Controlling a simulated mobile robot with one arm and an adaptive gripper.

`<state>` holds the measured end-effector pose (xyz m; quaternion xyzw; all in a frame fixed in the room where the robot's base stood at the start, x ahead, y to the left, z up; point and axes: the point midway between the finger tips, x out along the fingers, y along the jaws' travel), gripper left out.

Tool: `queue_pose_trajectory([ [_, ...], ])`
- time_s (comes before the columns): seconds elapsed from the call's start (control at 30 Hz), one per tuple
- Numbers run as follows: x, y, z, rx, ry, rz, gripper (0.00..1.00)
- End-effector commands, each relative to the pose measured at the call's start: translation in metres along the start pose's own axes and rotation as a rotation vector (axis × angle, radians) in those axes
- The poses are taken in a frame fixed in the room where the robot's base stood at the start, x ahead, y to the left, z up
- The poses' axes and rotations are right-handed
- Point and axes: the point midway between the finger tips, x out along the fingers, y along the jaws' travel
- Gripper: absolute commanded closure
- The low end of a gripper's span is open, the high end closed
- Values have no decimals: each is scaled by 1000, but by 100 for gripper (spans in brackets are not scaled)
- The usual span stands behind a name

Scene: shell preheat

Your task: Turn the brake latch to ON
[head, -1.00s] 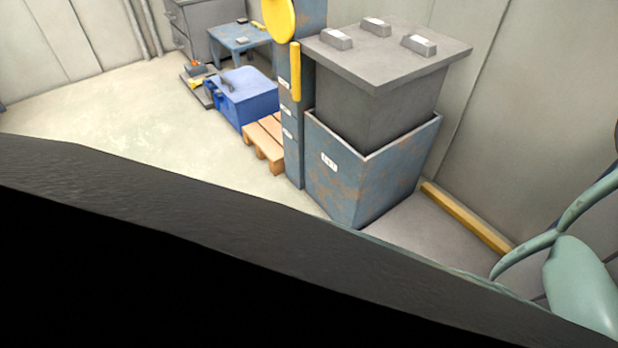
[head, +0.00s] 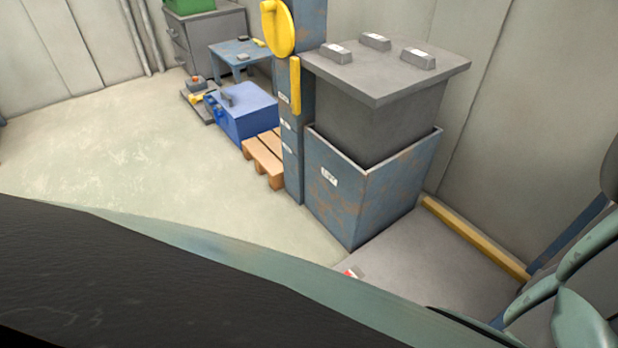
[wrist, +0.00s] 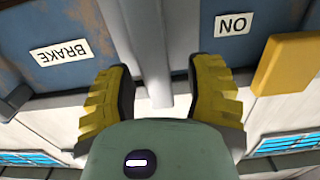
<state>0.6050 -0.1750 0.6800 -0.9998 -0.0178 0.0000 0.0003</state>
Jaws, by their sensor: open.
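In the wrist view my gripper (wrist: 163,82) is open, with its two yellow ribbed fingers apart. A pale grey bar (wrist: 152,45) runs down between the fingers, with a gap on each side; I cannot tell for sure that it is the brake latch. A white BRAKE label (wrist: 62,50) is on the rusty blue metal to the left. A white ON label (wrist: 233,24), upside down in the picture, is to the right. A yellow block (wrist: 287,62) is right of the right finger. My gripper is out of the head view.
A blue post (head: 291,165) with a yellow wheel (head: 277,28) and yellow handle (head: 295,85) stands beside a rusty blue box (head: 350,205) holding a grey lidded block (head: 375,110). A pallet (head: 262,160) and blue chest (head: 243,112) stand behind. The left floor (head: 110,150) is clear.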

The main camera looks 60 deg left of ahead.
Motion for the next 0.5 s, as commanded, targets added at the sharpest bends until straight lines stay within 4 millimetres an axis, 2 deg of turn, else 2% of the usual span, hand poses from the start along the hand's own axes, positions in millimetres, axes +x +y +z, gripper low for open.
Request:
queue_pose_trajectory([
  [0.07,0,-1,0,0,0,-3,46],
  [0.5,0,0,0,0,0,-1,92],
])
